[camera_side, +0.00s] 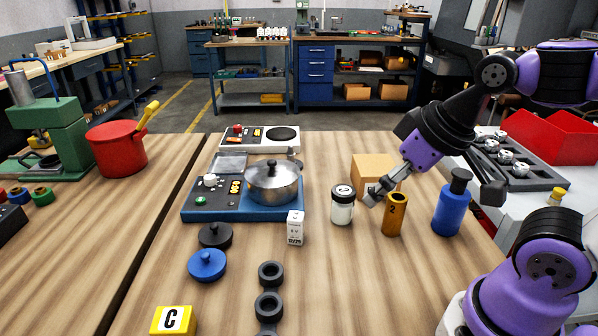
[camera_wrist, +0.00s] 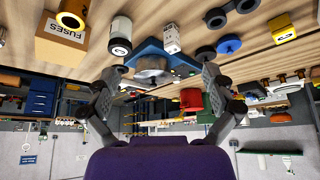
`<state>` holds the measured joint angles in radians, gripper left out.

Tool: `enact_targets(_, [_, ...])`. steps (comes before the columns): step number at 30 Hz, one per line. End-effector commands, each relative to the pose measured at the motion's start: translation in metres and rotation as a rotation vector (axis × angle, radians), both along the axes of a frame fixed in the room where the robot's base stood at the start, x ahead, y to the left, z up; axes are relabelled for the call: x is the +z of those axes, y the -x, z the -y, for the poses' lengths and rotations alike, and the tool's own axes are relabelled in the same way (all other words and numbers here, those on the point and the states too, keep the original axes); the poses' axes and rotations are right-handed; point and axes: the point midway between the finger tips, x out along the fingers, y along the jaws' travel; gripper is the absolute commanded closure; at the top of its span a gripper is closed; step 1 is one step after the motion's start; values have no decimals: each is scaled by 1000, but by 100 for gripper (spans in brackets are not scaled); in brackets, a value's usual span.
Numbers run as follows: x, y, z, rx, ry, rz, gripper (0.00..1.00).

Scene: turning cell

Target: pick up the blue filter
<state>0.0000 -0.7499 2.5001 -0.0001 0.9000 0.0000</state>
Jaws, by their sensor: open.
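A flat blue disc (camera_side: 207,264) with a knob lies further left and shows in the wrist view (camera_wrist: 229,44). My gripper (camera_side: 432,196) is open and empty, its fingers spread wide; in the side view it overlaps the area near the orange cylinder and the blue cylinder. Both fingers show in the wrist view (camera_wrist: 160,78) with nothing between them close up. I cannot make out the blue cylinder in the wrist view.
An orange cylinder (camera_side: 395,214) marked 2 stands just left of the blue cylinder. Near it are a black-lidded jar (camera_side: 342,208) and a cardboard box (camera_side: 372,168). A pot (camera_side: 273,184) stands on a blue hot plate (camera_side: 245,212). The front right table has free room.

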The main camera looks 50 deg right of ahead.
Motion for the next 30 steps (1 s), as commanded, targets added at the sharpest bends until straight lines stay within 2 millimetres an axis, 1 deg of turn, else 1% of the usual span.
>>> enact_targets(9, [0,0,1,-12,-4,-2,0])
enact_targets(11, [1,-2,6,-72,-22,-14,0])
enact_targets(13, [2,-4,21,-233,-70,-45,0])
enact_targets(14, [3,-5,29,-334,-101,-62,0])
enact_targets(17, [4,-6,69,-786,-230,-124,0])
enact_targets(18, [4,-4,88,-997,-288,-146,0])
enact_targets(19, [4,-2,102,-1156,-331,-159,0])
enact_targets(20, [4,2,115,-1311,-371,-170,0])
enact_targets(21, [3,7,133,-1513,-421,-180,0])
enact_targets(23, [1,17,157,-1796,-489,-187,0])
enact_targets(24, [0,24,171,-1967,-526,-190,0])
enact_targets(27, [-3,41,196,-2298,-593,-186,0])
enact_targets(30, [-6,51,210,-2488,-628,-179,0])
